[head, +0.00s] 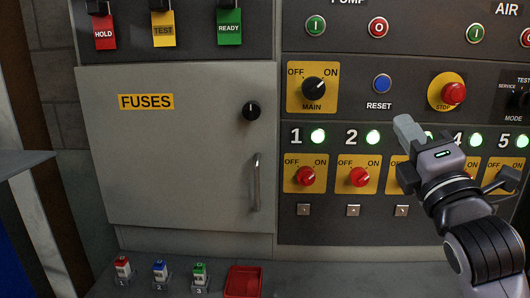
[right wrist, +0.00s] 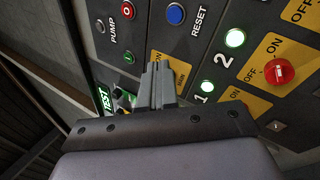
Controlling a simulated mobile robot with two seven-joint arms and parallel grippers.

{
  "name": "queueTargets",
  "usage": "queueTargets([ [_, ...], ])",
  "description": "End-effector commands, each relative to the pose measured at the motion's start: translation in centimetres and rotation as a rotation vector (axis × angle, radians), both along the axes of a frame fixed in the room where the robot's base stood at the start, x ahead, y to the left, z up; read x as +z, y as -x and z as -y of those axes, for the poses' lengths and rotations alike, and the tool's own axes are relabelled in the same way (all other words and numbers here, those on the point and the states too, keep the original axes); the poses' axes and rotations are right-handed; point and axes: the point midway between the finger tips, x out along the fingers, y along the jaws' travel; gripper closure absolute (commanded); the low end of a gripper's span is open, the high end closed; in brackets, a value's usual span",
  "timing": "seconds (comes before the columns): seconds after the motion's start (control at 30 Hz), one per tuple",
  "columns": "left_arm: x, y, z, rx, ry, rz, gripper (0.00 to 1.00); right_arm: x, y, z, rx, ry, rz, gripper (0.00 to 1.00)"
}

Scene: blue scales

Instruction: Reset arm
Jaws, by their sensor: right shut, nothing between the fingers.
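My right gripper (head: 408,130) is raised in front of the grey control panel, in the head view over the row of numbered switches. Its fingers are together and empty; they also show at the middle of the right wrist view (right wrist: 157,80). The gripper hides light 3 and much of its switch. The blue RESET button (head: 382,83) is up and left of the fingertips, and shows in the right wrist view (right wrist: 175,14). I cannot tell the gap between fingers and panel. My left gripper is not in view.
A closed FUSES door (head: 180,190) with a handle (head: 257,183) fills the left. Several fuses and a red tray (head: 243,281) are on the ledge below. The black MAIN knob (head: 314,89) and red stop button (head: 453,93) stick out. The numbered lights in view glow green.

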Motion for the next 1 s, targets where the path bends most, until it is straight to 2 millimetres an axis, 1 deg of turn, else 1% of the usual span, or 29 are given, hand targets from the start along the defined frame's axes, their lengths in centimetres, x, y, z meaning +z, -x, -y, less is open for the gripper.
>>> queueTargets([
  [0.03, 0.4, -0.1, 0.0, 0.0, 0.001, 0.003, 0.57, -3.1, -0.7, -0.1, 0.038, -0.072, -0.074, 1.0],
  [0.13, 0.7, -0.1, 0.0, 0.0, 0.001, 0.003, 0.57, -9.0, -1.4, -0.3, 0.11, -0.24, -0.203, 1.0],
  [0.17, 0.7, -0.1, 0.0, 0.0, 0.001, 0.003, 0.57, -10.8, -1.5, -0.4, 0.127, -0.294, -0.244, 1.0],
  [0.2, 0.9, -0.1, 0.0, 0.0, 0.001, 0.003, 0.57, -13.2, -1.4, -0.5, 0.147, -0.364, -0.294, 1.0],
  [0.23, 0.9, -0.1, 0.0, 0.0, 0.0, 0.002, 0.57, -14.9, -1.3, -0.5, 0.161, -0.417, -0.332, 1.0],
  [0.27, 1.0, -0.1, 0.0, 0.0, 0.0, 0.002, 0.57, -16.7, -1.1, -0.6, 0.172, -0.472, -0.371, 1.0],
  [0.3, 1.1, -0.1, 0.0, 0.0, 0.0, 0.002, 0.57, -19.1, -0.7, -0.7, 0.184, -0.548, -0.421, 1.0],
  [0.37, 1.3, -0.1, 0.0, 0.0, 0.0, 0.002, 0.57, -22.7, 0.1, -0.8, 0.197, -0.662, -0.495, 1.0],
  [0.4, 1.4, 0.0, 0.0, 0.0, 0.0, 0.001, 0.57, -25.0, 0.8, -0.9, 0.201, -0.739, -0.542, 1.0],
  [0.47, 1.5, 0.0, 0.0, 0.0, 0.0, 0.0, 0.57, -28.4, 2.1, -1.0, 0.199, -0.857, -0.612, 1.0],
  [0.5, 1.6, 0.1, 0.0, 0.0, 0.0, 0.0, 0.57, -30.7, 3.1, -1.1, 0.195, -0.938, -0.655, 1.0],
  [0.57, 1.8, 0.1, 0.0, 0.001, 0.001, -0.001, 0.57, -33.9, 4.9, -1.2, 0.18, -1.058, -0.719, 1.0],
  [0.6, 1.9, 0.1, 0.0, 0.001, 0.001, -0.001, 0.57, -36.0, 6.2, -1.3, 0.165, -1.14, -0.759, 1.0],
  [0.67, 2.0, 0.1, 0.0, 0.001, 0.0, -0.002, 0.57, -39.1, 8.4, -1.4, 0.137, -1.267, -0.814, 1.0],
  [0.7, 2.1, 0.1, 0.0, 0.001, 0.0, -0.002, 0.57, -41.0, 10.0, -1.4, 0.113, -1.348, -0.848, 1.0],
  [0.77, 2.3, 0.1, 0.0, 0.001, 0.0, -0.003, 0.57, -43.6, 12.4, -1.5, 0.073, -1.468, -0.891, 1.0],
  [0.8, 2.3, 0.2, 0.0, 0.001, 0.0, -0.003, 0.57, -45.1, 14.1, -1.5, 0.044, -1.544, -0.915, 1.0],
  [0.9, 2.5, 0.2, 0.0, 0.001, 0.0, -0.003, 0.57, -48.1, 17.7, -1.6, -0.028, -1.704, -0.956, 1.0],
  [1.0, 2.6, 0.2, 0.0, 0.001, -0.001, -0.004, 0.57, -50.0, 20.4, -1.6, -0.084, -1.817, -0.975, 1.0],
])
